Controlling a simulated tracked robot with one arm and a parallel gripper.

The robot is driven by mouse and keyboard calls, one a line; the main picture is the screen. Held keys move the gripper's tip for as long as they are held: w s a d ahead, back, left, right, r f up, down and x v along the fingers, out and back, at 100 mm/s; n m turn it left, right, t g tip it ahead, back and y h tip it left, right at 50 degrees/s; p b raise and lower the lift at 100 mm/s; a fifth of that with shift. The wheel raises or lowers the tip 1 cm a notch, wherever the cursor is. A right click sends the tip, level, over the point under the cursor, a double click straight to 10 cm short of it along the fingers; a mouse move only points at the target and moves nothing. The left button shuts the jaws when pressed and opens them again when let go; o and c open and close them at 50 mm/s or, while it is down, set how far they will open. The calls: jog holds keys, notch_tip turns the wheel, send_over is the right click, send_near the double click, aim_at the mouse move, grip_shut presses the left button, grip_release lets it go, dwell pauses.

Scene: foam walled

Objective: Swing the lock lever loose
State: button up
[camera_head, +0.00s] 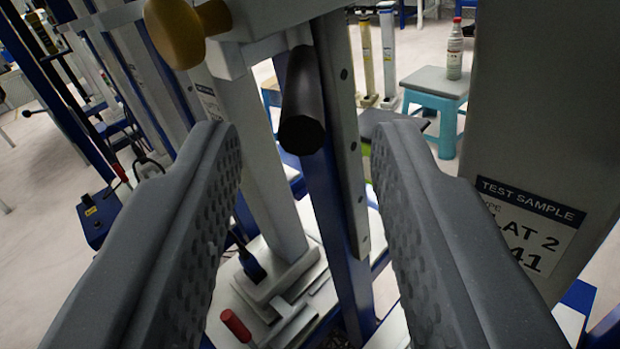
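My gripper (308,140) is open, with its two grey textured fingers reaching in from the lower left and lower right. A black cylindrical handle (302,105), which looks like the lock lever, shows between and just beyond the fingertips. It points toward me, and neither finger touches it. Its far end meets a pale metal frame near the top. I cannot tell what it is fixed to there.
A yellow-brown knob (173,32) sits at the upper left. A grey panel with a test sample label (526,225) stands close on the right. A red-handled clamp (237,325) is below. A teal stool (436,95) with a bottle (454,50) stands behind.

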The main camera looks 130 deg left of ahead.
jog(key=v, duration=0.3)
jog(key=shift+w+d, duration=0.2)
jog(key=shift+d, duration=0.05)
grip_shut()
jog(key=n+t+h+p, duration=0.2)
jog(key=t, duration=0.3)
send_near(289, 79)
jog(key=a, duration=0.2)
jog(key=s+d+r+n+t+h+p, duration=0.2)
jog(key=d+r+n+t, duration=0.1)
jog(key=d+r+t, duration=0.15)
jog(key=shift+g, duration=0.25)
jog(key=shift+b+x, duration=0.4)
jog(key=shift+x, duration=4.5)
